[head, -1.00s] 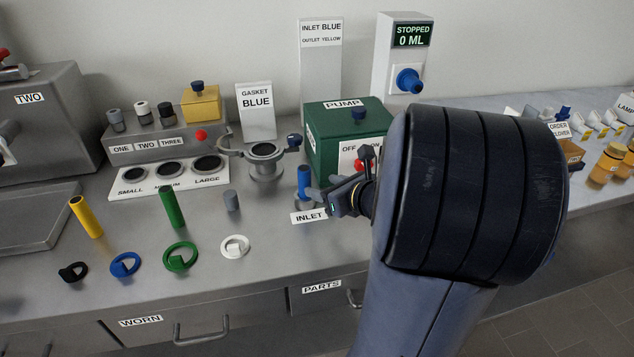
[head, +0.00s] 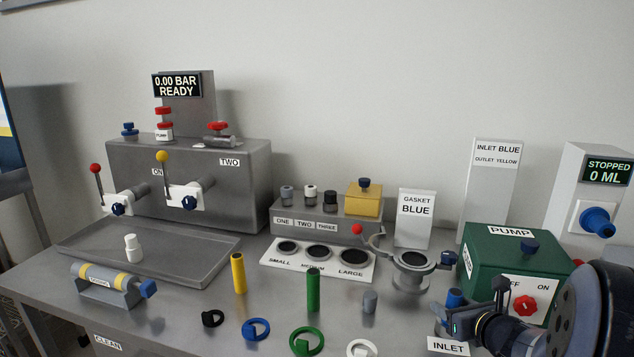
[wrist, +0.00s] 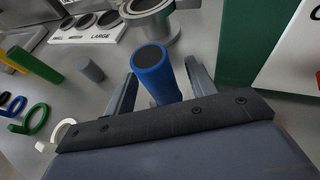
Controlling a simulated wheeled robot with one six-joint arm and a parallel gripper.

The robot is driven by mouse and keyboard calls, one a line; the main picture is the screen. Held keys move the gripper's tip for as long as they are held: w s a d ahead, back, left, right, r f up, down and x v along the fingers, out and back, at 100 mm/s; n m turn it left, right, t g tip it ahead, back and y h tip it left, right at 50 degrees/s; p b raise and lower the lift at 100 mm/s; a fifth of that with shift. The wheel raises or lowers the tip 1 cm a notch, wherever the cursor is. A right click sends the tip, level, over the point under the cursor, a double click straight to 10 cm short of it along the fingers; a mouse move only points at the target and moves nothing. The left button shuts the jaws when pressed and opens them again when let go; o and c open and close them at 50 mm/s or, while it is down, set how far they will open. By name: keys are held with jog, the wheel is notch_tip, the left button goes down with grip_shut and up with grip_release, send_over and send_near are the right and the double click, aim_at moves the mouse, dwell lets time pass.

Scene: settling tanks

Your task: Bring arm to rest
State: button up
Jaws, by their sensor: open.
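My gripper (head: 452,318) is low over the bench at the right, beside the pump and just above the INLET label (head: 448,346). In the wrist view my gripper (wrist: 162,82) is open, with one finger on each side of an upright blue tube (wrist: 152,60). Gaps show between the tube and both fingers. The blue tube's top (head: 454,297) shows behind my gripper in the head view; its lower part is hidden. My arm fills the lower right corner of the head view.
The green pump box (head: 488,255) stands close behind my gripper. A clamp fitting (head: 410,275) with a dark opening is to its left. A shallow grey tray (head: 215,270) lies left.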

jog(key=x, duration=0.2)
jog(key=shift+w+f, duration=0.1)
jog(key=shift+w, duration=0.15)
jog(key=shift+s+r+p, duration=0.1)
jog(key=shift+r+p, duration=0.25)
jog(key=shift+r, duration=0.15)
jog(key=shift+f, duration=0.15)
